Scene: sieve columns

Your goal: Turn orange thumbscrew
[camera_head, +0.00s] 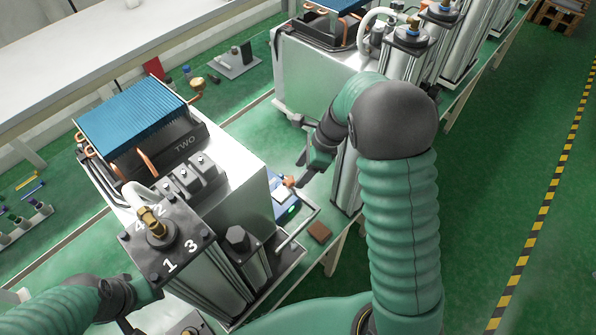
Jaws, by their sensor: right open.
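A small orange thumbscrew (289,181) shows beside the metal housing, above a blue device with a green light (290,209). My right gripper (303,180) reaches down from the upper right, its fingers open and close to the right side of the thumbscrew. I cannot tell whether they touch it. My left gripper (128,322) is low at the left, in front of the numbered column, and its fingers are partly hidden at the picture's bottom edge.
The column with a brass fitting (151,219) and the housing marked TWO (225,160) stand left of the thumbscrew. A second similar machine (310,75) stands behind my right arm.

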